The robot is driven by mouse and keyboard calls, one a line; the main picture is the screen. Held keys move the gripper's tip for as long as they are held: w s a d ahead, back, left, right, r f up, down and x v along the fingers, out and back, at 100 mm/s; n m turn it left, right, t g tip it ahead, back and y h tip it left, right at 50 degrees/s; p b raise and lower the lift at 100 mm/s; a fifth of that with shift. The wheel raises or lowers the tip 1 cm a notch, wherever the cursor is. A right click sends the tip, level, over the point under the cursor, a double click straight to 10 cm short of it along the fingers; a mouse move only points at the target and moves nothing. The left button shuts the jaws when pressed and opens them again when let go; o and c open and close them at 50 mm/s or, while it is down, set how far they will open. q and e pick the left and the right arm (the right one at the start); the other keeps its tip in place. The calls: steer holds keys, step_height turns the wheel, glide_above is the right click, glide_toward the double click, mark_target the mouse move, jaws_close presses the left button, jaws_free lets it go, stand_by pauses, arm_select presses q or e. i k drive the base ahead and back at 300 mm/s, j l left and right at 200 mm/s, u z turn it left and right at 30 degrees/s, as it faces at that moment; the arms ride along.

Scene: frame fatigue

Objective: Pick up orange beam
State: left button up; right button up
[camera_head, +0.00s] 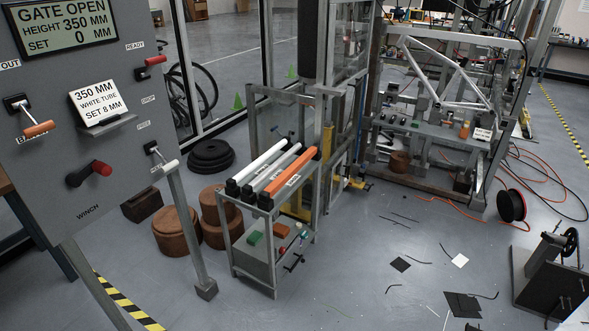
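The orange beam (291,172) is a long bar with dark ends. It lies on the top of a grey metal cart (235,256) in the middle of the head view. It is the rightmost of three parallel bars. A grey beam (276,168) lies beside it on the left, and a white beam (258,162) lies left of that. The orange beam slants from its near end at lower left to its far end at upper right. A small label is on its side, too small to read. Neither of my grippers shows in this view.
A grey control panel (131,150) with a winch handle stands at the left. Round brown blocks (177,232) stand left of the cart. A metal test rig (430,150) stands behind right. Cables and a red-and-black reel (511,205) lie right.

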mark_target(275, 185)
steer(key=i+l+u, duration=0.1)
steer(key=i+u, duration=0.15)
steer(key=i, duration=1.1)
steer(key=i+l, duration=0.2)
steer(key=l, duration=0.15)
steer(key=i+l+u, duration=0.15)
steer(key=l, duration=0.2)
steer(key=i+l, duration=0.25)
steer(key=i+l+u, duration=0.15)
steer(key=l, duration=0.3)
steer(key=i+l, duration=0.2)
steer(key=l, duration=0.2)
steer(key=i+l+u, duration=0.15)
steer(key=l, duration=0.85)
steer(key=k+l+u, duration=0.1)
steer(key=l, duration=0.45)
steer(key=k+l+u, duration=0.1)
steer(key=l, duration=1.05)
steer(key=k+u, duration=0.05)
